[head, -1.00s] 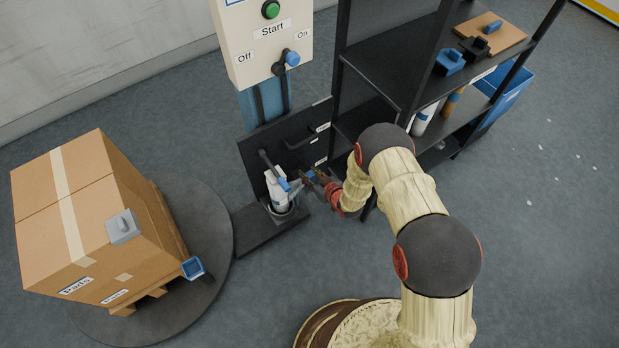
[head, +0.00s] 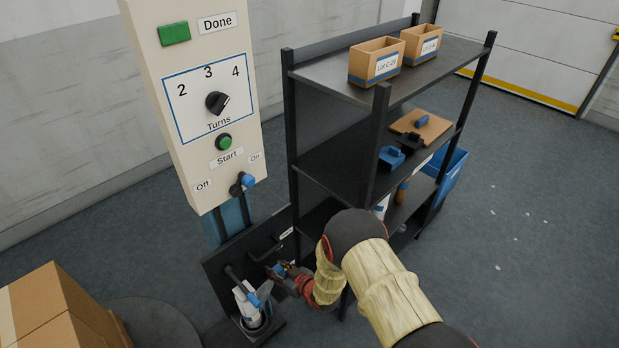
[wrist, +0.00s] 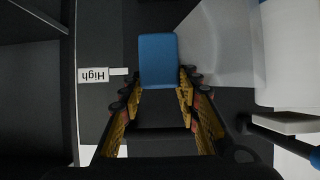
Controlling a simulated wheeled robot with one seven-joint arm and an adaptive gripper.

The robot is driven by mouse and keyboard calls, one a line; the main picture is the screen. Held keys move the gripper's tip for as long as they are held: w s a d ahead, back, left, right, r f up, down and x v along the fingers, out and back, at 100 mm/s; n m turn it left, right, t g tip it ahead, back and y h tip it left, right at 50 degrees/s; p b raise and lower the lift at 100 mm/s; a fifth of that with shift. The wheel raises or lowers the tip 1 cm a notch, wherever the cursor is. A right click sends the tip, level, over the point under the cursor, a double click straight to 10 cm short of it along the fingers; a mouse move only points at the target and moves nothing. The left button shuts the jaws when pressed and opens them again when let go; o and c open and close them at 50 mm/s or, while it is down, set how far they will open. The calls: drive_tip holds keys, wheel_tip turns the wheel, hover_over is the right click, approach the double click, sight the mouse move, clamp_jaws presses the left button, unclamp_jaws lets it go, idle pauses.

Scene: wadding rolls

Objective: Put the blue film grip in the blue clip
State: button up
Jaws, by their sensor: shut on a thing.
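My gripper (head: 284,271) is low in front of the dark film stand, beside the upright white roll (head: 248,302). In the wrist view its fingers (wrist: 158,80) are closed around a flat blue film grip (wrist: 158,58). A pale, see-through film (wrist: 216,48) runs beside the grip towards the white roll (wrist: 292,55). No blue clip can be made out for certain in the current views; a blue bracket by the turntable showed only in the earlier head view.
A control column (head: 190,90) stands behind the stand. A carton (head: 55,310) stands by the round turntable (head: 150,322) at lower left.

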sight(281, 275)
drive_tip(key=s+d, duration=0.1)
drive_tip(key=s+d+f, duration=0.1)
drive_tip(key=shift+d+f+m+t+h, duration=0.15)
drive_tip(key=shift+d+m+t+h, duration=0.15)
drive_tip(key=shift+m, duration=0.1)
drive_tip(key=s+d+r+m+t+h, duration=0.1)
drive_tip(key=d+r+m+h, duration=0.2)
drive_tip(key=d, duration=0.8)
drive_tip(key=s+d+r+m+t+h, duration=0.1)
drive_tip(key=d+r+m+h, duration=0.1)
drive_tip(key=d+r, duration=0.6)
drive_tip(key=s+d+r+m+t+h, duration=0.1)
drive_tip(key=s+d+r+m+h, duration=0.1)
drive_tip(key=d, duration=1.3)
wheel_tip(281, 275, up, 3)
drive_tip(key=shift+r+m+t+h, duration=0.2)
drive_tip(key=shift+m+t+h, duration=0.1)
drive_tip(key=shift+m+h, duration=0.6)
